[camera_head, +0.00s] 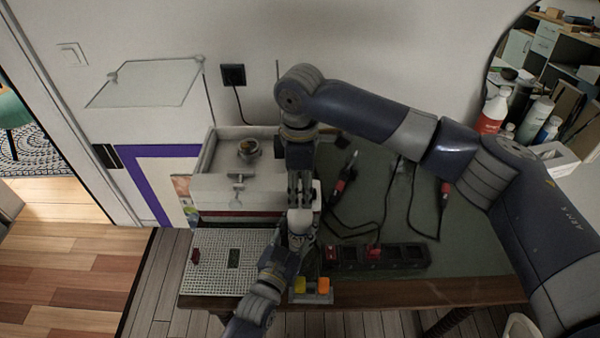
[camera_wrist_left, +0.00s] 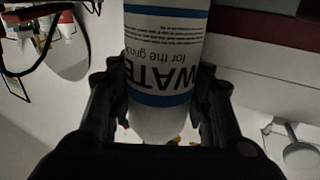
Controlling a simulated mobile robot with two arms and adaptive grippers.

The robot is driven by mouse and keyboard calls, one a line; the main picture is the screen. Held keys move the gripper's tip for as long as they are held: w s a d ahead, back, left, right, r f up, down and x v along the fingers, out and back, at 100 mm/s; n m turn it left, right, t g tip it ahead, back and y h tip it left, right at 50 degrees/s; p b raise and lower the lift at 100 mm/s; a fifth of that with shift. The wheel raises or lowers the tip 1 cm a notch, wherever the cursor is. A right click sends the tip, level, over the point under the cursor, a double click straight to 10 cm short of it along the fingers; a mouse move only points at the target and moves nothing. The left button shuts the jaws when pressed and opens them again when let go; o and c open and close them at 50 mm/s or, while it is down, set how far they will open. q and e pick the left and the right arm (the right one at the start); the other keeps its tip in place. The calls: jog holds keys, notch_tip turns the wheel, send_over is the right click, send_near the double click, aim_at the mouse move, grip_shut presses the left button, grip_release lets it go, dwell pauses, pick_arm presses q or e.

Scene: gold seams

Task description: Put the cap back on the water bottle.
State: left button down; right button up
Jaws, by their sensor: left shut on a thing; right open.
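The water bottle is white with blue bands and dark lettering, and it fills the upper middle of the left wrist view (camera_wrist_left: 165,55). My left gripper is shut on it, with a dark finger on each side (camera_wrist_left: 165,105). In the head view my left gripper (camera_head: 301,216) is at the table's front part, below my right gripper. My right gripper (camera_head: 301,197) points down over the bottle, its fingers open. These overlap, so only a pale part of the bottle shows there (camera_head: 317,194). I cannot make out the cap or the bottle's mouth.
A black power strip (camera_head: 400,255) with red plugs and cables lies right of the grippers. A white perforated mat (camera_head: 215,270) lies at the left front. A white tray (camera_head: 210,155) holding a small metal cup (camera_head: 248,149) stands behind it. Orange and yellow blocks (camera_head: 323,285) are at the front edge.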

jog(key=shift+f, duration=1.25)
grip_shut()
jog(key=shift+o, duration=0.5)
grip_release()
